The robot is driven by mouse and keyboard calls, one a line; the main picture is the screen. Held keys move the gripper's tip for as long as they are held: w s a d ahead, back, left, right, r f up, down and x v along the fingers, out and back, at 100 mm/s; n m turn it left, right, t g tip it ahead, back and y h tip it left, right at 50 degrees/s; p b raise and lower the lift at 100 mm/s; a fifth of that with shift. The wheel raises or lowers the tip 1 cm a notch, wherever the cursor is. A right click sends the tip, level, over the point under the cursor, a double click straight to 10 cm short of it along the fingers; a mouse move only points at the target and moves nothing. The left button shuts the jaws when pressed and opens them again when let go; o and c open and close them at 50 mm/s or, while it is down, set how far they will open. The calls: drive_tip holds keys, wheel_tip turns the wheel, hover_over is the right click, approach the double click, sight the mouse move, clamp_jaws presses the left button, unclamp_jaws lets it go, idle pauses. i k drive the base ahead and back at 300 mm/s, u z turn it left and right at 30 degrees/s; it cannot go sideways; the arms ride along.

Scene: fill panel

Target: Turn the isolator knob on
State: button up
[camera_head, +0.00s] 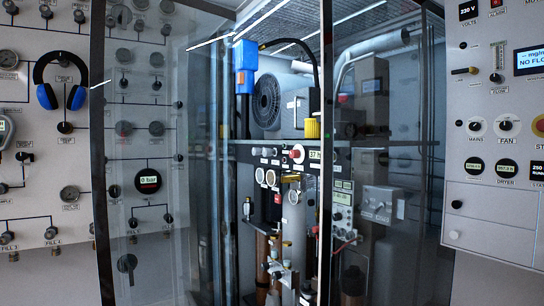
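I cannot read a label saying isolator on any knob. On the right panel, a round black knob (477,126) sits above the label MAINS, and a similar knob (505,126) sits above the label FAN. Their on or off position is too small to tell. A larger dark round knob (127,263) shows low on the left, seen through glass. A red round knob (297,153) is on the machine's middle strip. My gripper is not in view.
A glass-walled cabinet (104,150) with dark frame posts encloses the machine in the middle. Blue ear defenders (47,96) hang on the left wall panel. A red-and-yellow stop button (540,126) is cut by the right edge.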

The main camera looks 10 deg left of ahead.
sight(294, 154)
drive_tip(key=u, duration=1.15)
drive_tip(key=i, duration=1)
drive_tip(key=z, duration=0.05)
